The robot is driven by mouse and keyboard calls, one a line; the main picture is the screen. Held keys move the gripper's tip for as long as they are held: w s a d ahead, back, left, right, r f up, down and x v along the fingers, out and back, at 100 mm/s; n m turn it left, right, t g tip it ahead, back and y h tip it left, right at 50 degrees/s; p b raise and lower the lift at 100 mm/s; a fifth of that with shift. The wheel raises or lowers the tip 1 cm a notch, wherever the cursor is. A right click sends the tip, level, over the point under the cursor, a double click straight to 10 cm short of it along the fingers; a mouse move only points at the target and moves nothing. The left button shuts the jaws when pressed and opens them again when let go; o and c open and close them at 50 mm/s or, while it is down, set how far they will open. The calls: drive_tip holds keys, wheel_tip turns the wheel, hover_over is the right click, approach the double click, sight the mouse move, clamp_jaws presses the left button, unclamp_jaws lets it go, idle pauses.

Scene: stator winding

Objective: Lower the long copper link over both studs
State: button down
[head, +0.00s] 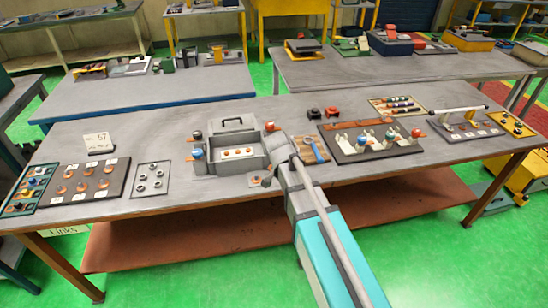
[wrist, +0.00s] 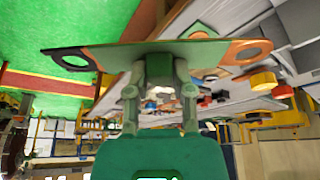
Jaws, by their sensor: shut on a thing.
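The long copper link (wrist: 110,54) spans the top of the wrist view, with a round hole at each end. Its left end looks dark and its right end orange. My gripper (wrist: 160,68) is shut on the middle of the link, and both ends stick out freely. In the wrist view no stud shows in or under either hole. In the head view my own arm covers the centre of the bench, and I cannot make out the gripper or the link there. I cannot tell which small fittings are the two studs.
A grey open box (head: 205,186) with copper pieces inside stands left of my arm. Left of it lie a dark board (head: 76,196) of copper links and a pale plate (head: 140,192) of rings. A dark fixture plate (head: 346,157) with coloured knobs stands right of my arm.

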drive_tip(key=w+a+f+n+y+b, duration=0.1)
drive_tip(key=w+a+n+y, duration=0.1)
drive_tip(key=w+n, duration=0.3)
drive_tip(key=w+a+f+n+y+b, duration=0.2)
drive_tip(key=w+a+n, duration=0.2)
drive_tip(key=w, duration=0.3)
drive_tip(key=shift+f+n+t, duration=0.25)
drive_tip(key=shift+n+t, duration=0.05)
drive_tip(key=shift+n, duration=0.6)
drive_tip(key=shift+f+b, duration=0.1)
drive_tip(key=shift+b, duration=0.25)
drive_tip(key=shift+f+b, duration=2.65)
drive_tip(key=shift+w+f+b, duration=0.1)
drive_tip(key=shift+f+b, duration=1.1)
idle(0.7)
drive_tip(key=shift+c, duration=2)
unclamp_jaws()
drive_tip(key=shift+r, duration=0.1)
